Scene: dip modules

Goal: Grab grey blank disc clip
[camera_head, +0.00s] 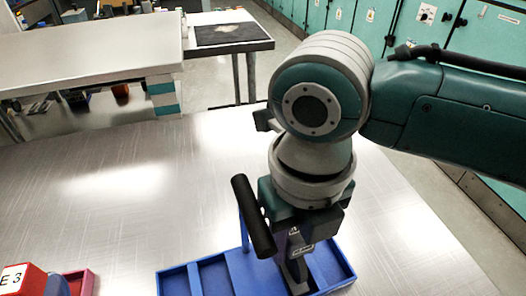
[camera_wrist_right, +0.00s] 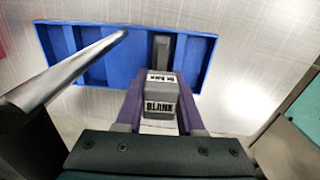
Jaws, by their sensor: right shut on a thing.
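The grey blank disc clip (camera_wrist_right: 160,100) has a white label reading "BLANK" and sits between the two purple fingers of my right gripper (camera_wrist_right: 158,115) in the right wrist view. In the head view the clip (camera_head: 300,246) shows at the lower end of my right gripper (camera_head: 292,262), over the blue tray (camera_head: 172,284). The blue tray (camera_wrist_right: 205,50) has several compartments and lies on the metal table. A dark part below the clip reaches into a tray compartment; whether it touches the floor is unclear. My left gripper is not in view.
A black-topped handle on a blue post (camera_head: 253,215) stands up from the tray, close beside my right gripper. A red box labelled "E 3" (camera_head: 22,280) and a red tray (camera_head: 82,282) are at the lower left. The table's middle-left is clear.

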